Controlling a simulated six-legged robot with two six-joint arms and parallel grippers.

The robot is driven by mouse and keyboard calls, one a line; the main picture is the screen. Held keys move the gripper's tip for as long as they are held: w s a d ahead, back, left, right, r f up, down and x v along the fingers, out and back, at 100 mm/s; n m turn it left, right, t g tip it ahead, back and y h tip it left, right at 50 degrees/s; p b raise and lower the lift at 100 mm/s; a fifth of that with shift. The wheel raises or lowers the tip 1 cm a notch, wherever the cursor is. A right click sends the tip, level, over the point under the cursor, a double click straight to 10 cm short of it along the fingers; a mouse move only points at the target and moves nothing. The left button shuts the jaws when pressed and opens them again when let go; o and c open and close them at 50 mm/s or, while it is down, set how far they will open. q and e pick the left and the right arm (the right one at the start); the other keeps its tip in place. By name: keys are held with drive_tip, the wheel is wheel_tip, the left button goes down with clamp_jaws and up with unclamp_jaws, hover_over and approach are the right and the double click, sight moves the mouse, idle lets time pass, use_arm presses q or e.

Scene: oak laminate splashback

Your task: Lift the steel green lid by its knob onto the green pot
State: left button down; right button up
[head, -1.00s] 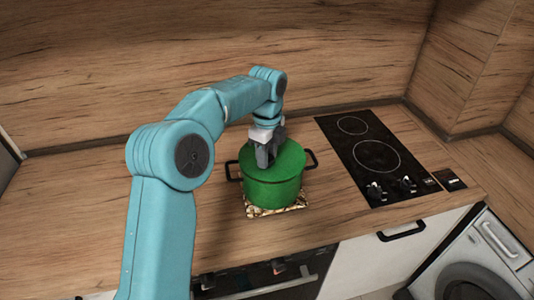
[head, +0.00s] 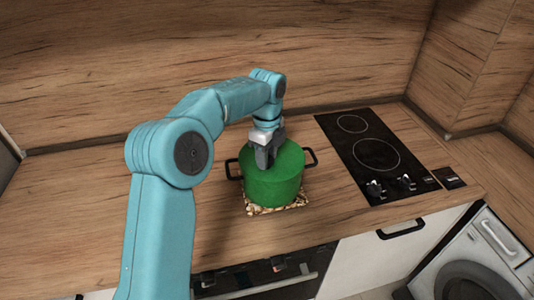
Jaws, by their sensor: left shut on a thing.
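The green pot (head: 273,188) stands on a patterned trivet on the counter, its black side handles at left and right. The green lid (head: 291,158) lies over the top of the pot; I cannot tell whether it is fully seated. My left gripper (head: 264,160) comes down from above and is shut at the middle of the lid. The knob is hidden between its fingers. My right gripper is not in view.
The patterned trivet (head: 256,211) shows under the pot. A black hob (head: 375,153) with two rings and knobs lies to the right. The wooden splashback (head: 200,60) rises behind. The counter left of the pot is clear.

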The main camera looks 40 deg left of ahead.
use_arm(q)
drive_tip(key=c, duration=0.6)
unclamp_jaws()
drive_tip(key=shift+r, duration=0.1)
wheel_tip(320, 180, up, 3)
drive_tip(key=p, duration=0.3)
drive_tip(key=shift+r+p, duration=0.85)
drive_tip(key=shift+r, duration=1.55)
